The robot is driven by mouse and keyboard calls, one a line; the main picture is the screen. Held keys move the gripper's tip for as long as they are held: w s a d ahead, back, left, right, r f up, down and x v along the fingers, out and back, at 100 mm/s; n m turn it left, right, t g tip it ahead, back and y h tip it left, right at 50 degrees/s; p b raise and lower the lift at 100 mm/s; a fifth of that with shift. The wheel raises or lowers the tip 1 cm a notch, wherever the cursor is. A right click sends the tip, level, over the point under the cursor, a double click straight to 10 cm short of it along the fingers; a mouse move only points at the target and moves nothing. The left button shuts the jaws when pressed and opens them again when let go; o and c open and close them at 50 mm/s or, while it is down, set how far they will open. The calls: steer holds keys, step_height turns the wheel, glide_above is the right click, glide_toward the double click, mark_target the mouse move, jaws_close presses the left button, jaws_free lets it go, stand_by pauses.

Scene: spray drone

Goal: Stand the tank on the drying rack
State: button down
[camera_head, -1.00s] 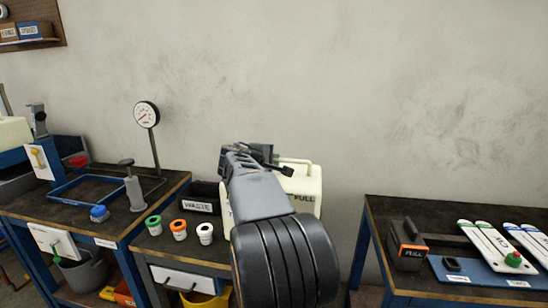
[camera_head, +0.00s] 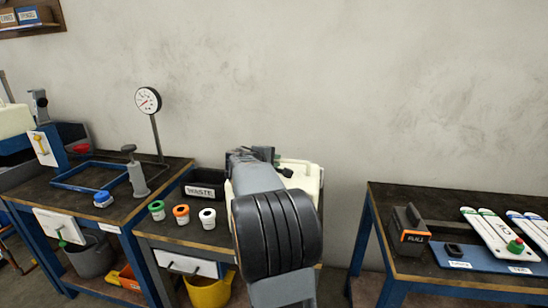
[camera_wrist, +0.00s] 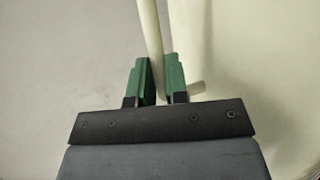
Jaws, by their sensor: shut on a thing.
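The cream tank (camera_head: 305,172) shows in the head view behind my arm, above or at the back of the middle bench. Most of its body is hidden by my arm. In the wrist view the tank's pale body (camera_wrist: 240,60) fills the right side. My gripper (camera_wrist: 159,76) has its two green fingers shut around the tank's thin upright handle bar. In the head view my fingertips are hidden behind my arm. I cannot make out a drying rack for certain, nor tell whether the tank touches a surface.
A black WASTE bin (camera_head: 203,186) and several coloured caps (camera_head: 182,215) sit left of the tank. The left bench holds a blue frame (camera_head: 70,184) and a gauge (camera_head: 148,101). The right bench holds a black FULL unit (camera_head: 408,229) and a blue mat (camera_head: 455,262). A gap separates the benches.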

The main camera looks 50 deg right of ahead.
steer(key=shift+r, duration=0.15)
steer(key=c, duration=1.6)
jaws_free()
steer(key=shift+f, duration=0.25)
steer(key=o, duration=0.5)
steer(key=shift+r, duration=0.1)
